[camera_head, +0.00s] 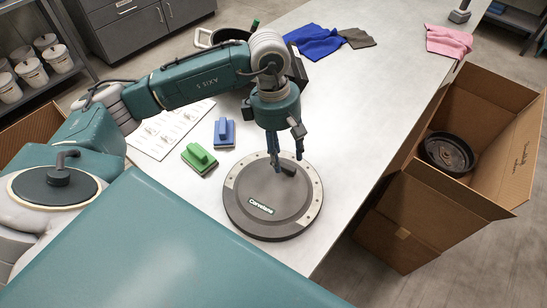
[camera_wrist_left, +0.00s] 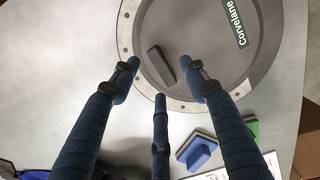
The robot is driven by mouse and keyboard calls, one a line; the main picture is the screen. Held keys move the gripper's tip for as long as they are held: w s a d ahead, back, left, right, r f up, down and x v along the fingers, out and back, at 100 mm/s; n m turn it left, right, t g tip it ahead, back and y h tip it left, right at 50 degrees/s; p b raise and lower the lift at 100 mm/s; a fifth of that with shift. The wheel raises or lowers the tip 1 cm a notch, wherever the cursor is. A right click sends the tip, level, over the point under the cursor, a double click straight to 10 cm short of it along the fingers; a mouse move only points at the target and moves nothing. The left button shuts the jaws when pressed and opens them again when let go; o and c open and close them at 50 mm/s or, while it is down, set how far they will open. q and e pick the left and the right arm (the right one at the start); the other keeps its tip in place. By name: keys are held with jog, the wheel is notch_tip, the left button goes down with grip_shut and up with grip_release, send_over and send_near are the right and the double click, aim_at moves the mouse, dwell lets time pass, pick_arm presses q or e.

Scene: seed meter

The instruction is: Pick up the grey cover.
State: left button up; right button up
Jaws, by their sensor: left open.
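The grey cover (camera_head: 262,208) is a round disc lying flat on the light table. It has a pale rim section with small holes, a green "Corvelane" label and a raised dark grip bar (camera_head: 287,170). It also shows in the left wrist view (camera_wrist_left: 200,45), with its grip bar (camera_wrist_left: 161,66) upper centre. My left gripper (camera_head: 286,160) points down over the cover's far part, close to the bar. Its blue fingers (camera_wrist_left: 163,82) are spread and empty, with the bar just beyond the gap between them. Whether any fingertip touches the cover is unclear. My right gripper is not in view.
A green block brush (camera_head: 199,158) and a blue one (camera_head: 224,132) lie left of the cover, beside a printed sheet (camera_head: 170,133). Blue (camera_head: 314,42) and pink cloths (camera_head: 449,41) lie farther back. An open cardboard box (camera_head: 420,205) holding a black round part (camera_head: 447,152) stands right of the table.

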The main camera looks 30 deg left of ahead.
aim_at(285, 163)
pick_arm(q)
jog(key=shift+w+d+f+p, duration=0.15)
jog(key=shift+f+p, duration=0.2)
jog(key=shift+f, duration=1.25)
jog(key=shift+c, duration=0.6)
grip_shut()
jog(key=shift+r, duration=0.2)
